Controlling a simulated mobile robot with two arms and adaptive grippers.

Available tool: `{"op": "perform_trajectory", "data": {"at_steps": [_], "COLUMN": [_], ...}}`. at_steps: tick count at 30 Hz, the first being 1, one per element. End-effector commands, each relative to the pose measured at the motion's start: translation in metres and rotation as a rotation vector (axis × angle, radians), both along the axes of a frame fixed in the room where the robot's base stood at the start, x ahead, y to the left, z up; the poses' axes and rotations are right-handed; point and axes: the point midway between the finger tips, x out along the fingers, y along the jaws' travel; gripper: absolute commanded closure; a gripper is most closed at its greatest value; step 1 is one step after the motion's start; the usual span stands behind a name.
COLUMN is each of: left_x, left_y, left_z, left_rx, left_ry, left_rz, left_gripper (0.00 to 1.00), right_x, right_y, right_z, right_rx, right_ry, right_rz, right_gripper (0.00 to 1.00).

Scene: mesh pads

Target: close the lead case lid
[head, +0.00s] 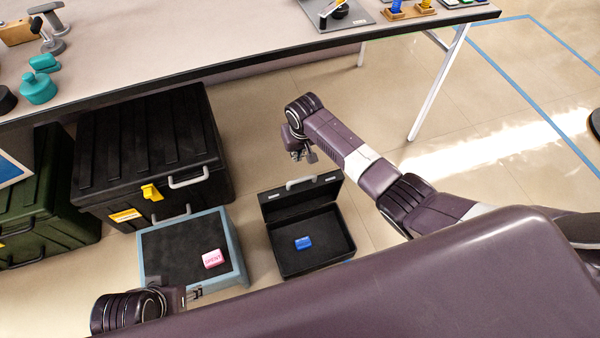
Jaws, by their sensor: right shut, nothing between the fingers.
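The lead case (312,262) is a small black case standing open on the floor in the head view. Its lid (300,203) stands raised at the back, with a pale handle on its top edge. A blue block (303,243) lies inside on the dark bottom. My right gripper (304,156) is shut and empty, above and behind the raised lid, and looks apart from it. My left gripper (196,293) is low at the left, near the front edge of a blue-grey tray; its fingers are too small to tell if they are open.
The blue-grey tray (146,258) holds a pink block marked SPENT (213,258), left of the case. A large black case (150,140) and a green case (50,215) stand behind and left. A workbench (230,38) spans the back. Floor right of the case is partly under my arm.

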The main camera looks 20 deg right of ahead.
Motion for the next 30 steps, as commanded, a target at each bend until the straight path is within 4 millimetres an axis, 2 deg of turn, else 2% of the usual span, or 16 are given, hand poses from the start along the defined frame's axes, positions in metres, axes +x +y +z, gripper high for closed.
{"op": "perform_trajectory", "data": {"at_steps": [3, 6, 11, 13, 18, 24, 30], "left_x": [-0.005, -0.009, 0.006, 0.001, -0.010, -0.009, -0.009], "left_y": [0.001, 0.002, -0.002, -0.001, 0.002, 0.002, 0.002], "left_z": [0.015, 0.018, 0.008, 0.015, 0.015, 0.017, 0.017], "left_rx": [0.000, 0.000, -0.012, -0.008, 0.000, 0.000, 0.000], "left_ry": [-0.012, -0.017, -0.075, -0.055, -0.012, -0.015, -0.016], "left_rz": [0.001, 0.001, -0.003, -0.001, 0.002, 0.002, 0.002], "left_gripper": [0.60, 0.60, 0.60, 0.60, 0.60, 0.60, 0.60], "right_x": [0.003, 0.007, 0.013, 0.006, -0.010, -0.023, -0.027], "right_y": [0.000, 0.001, 0.001, 0.000, 0.000, -0.001, -0.001], "right_z": [-0.017, -0.038, -0.065, -0.057, -0.055, -0.054, -0.054], "right_rx": [0.000, 0.000, 0.000, 0.001, -0.001, 0.000, 0.000], "right_ry": [0.002, 0.002, 0.002, 0.000, 0.000, -0.001, 0.000], "right_rz": [0.000, 0.000, 0.001, 0.002, 0.003, 0.002, 0.002], "right_gripper": [1.00, 1.00, 1.00, 1.00, 1.00, 1.00, 1.00]}}
